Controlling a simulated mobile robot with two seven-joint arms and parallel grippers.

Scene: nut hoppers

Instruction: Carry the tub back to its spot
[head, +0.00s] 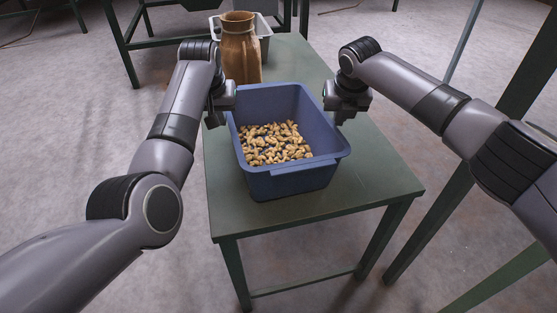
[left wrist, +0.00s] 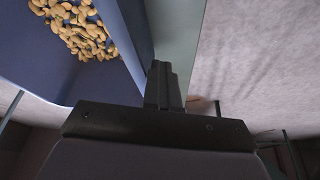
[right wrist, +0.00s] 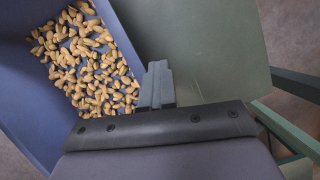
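The blue tub (head: 292,183) holds a heap of tan nuts (head: 272,145) and is upright over the green table (head: 375,185), seemingly resting on it. My left gripper (head: 218,106) is at the tub's left side, and my right gripper (head: 342,108) is at its right side. In the left wrist view the fingers (left wrist: 166,85) look closed together just outside the tub's rim (left wrist: 131,40). In the right wrist view the fingers (right wrist: 156,85) also look closed, against or beside the rim (right wrist: 122,42). Whether either touches the wall I cannot tell.
A brown jar (head: 240,52) stands behind the tub on the same table, with a pale grey bin (head: 266,38) behind it. The table is bare to the right and in front of the tub. Green frame legs (head: 528,75) stand at the right.

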